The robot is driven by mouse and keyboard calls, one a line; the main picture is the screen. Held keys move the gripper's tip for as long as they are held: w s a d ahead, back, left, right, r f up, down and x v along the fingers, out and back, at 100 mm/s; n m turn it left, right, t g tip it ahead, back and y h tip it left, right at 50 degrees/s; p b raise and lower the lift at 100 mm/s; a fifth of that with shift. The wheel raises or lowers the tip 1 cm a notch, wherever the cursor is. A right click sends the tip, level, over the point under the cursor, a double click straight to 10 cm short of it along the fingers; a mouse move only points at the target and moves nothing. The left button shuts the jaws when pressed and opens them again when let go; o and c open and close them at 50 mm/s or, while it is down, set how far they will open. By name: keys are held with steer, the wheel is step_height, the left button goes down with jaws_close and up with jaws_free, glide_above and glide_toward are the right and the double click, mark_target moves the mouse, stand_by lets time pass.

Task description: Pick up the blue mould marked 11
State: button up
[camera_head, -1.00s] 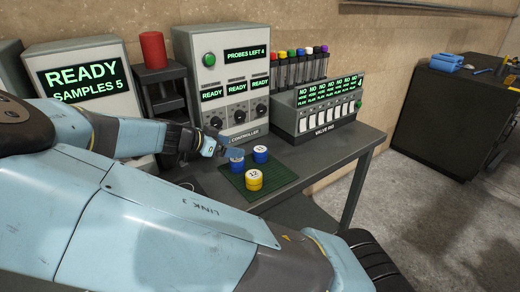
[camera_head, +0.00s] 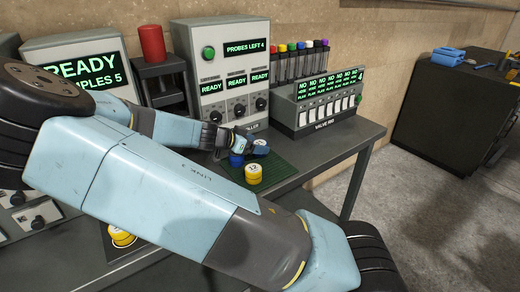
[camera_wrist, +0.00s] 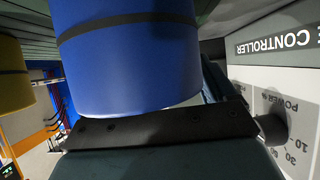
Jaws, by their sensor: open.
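A yellow mould (camera_head: 253,173) marked 12 stands on the dark green mat (camera_head: 283,171). A blue mould (camera_head: 236,159) stands behind it to the left, partly covered by my arm. A second blue mould is mostly hidden by my gripper (camera_head: 256,147) in the head view; I cannot read a number on either now. In the wrist view a blue mould (camera_wrist: 130,55) fills the middle, very close to one dark finger of my open gripper. The other finger is hidden, so I cannot tell whether both flank the mould. A yellow mould (camera_wrist: 14,75) shows at the left edge.
The controller box (camera_head: 222,75) stands close behind the mat, its knobs near my gripper in the wrist view. The valve box (camera_head: 325,105) and capped tubes (camera_head: 300,65) are to the right. More yellow moulds (camera_head: 122,237) lie at the lower left.

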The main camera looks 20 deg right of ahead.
steer(key=shift+x, duration=1.3)
steer(key=c, duration=1.2)
